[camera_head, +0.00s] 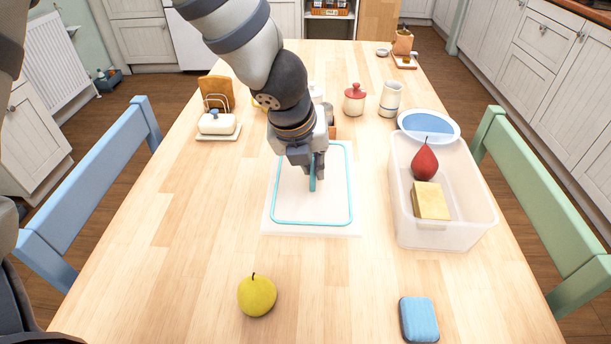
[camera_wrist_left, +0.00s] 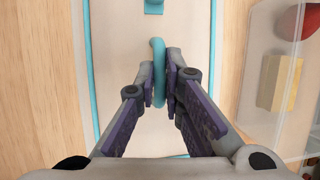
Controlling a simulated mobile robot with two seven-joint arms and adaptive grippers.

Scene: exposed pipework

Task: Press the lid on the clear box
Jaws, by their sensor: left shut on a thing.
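The lid (camera_head: 290,212) is a pale panel with a teal rim, lying flat over a white board in the middle of the table. My left gripper (camera_head: 316,180) is above it, shut on the lid's teal handle (camera_wrist_left: 158,75), which stands between the fingertips in the left wrist view. I cannot tell whether the lid touches the board. The clear box (camera_head: 455,237) stands open to the right of the lid. A red pear (camera_head: 424,160) and a yellow block (camera_head: 430,201) are inside it. My right gripper is not in view.
A blue-centred plate (camera_head: 430,124) is just behind the box. A butter dish (camera_head: 217,123), a red-lidded jar (camera_head: 354,99) and a cup (camera_head: 390,99) stand farther back. Chairs flank the table.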

